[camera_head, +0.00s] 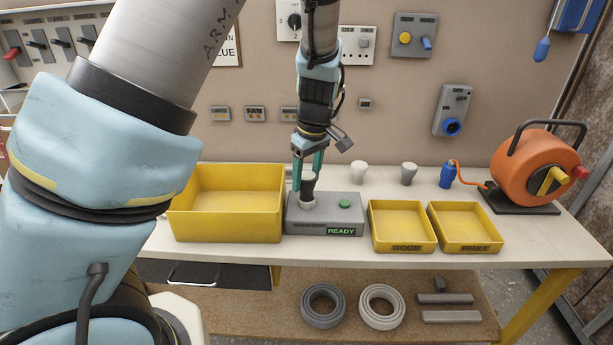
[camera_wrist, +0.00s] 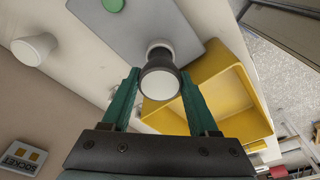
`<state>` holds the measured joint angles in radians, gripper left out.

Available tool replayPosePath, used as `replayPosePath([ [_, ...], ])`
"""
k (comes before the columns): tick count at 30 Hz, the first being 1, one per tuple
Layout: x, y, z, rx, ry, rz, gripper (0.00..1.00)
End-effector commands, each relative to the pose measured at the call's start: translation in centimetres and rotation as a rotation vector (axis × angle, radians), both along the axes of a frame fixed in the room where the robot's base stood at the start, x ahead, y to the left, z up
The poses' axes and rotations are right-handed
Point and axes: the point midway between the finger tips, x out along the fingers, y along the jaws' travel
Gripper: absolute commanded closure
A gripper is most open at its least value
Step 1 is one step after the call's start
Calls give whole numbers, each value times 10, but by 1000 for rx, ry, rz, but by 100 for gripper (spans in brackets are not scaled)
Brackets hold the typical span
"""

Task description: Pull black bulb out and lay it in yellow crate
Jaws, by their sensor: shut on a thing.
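The black bulb (camera_head: 308,186) stands upright at the pale round socket (camera_head: 308,203) on the left of the grey test box (camera_head: 325,225). My gripper (camera_head: 307,184) comes down from above with its teal fingers shut on the bulb's sides. In the wrist view the dark bulb (camera_wrist: 160,84) shows its pale round end between the fingers, with the white socket ring (camera_wrist: 159,48) right at its other end. Whether its base is still seated is hidden. The big yellow crate (camera_head: 225,228) stands just left of the test box and looks empty.
The box has a green button (camera_head: 344,204) and a READY display. Yellow trays marked GOOD (camera_head: 404,247) and FAULT (camera_head: 467,248) lie to its right. Two pale bulbs (camera_head: 359,171) (camera_head: 409,173) stand behind. An orange cable reel (camera_head: 535,165) stands at the right end.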

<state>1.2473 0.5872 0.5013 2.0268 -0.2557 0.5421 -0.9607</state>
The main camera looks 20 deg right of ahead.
Motion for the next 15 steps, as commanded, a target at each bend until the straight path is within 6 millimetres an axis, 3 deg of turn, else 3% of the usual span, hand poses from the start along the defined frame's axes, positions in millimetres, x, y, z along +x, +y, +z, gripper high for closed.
replayPosePath([
  [15, 0, 0, 21, 0, 0, 0, 100],
])
